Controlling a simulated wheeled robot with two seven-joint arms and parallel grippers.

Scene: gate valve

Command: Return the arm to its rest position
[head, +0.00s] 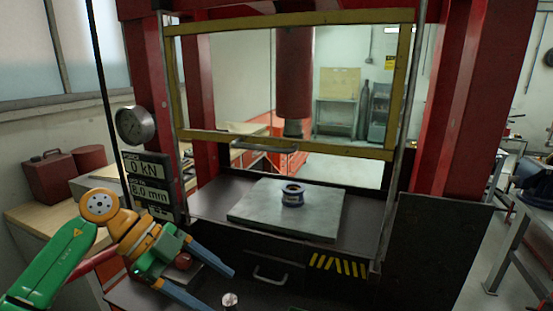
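My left arm comes in from the left, green and orange. Its gripper (221,290) has blue fingers that are spread apart, pointing down and right, in front of the red press frame (162,95). The gripper is open, and I see nothing clamped between its fingertips. A red knob (183,261) shows in the space between the fingers; I cannot tell whether the gripper touches it. My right gripper is not in view.
A yellow-framed guard (290,18) is at the press front. A small pale-topped cylinder (230,299) stands near the fingertips. A gauge (134,124) hangs left.

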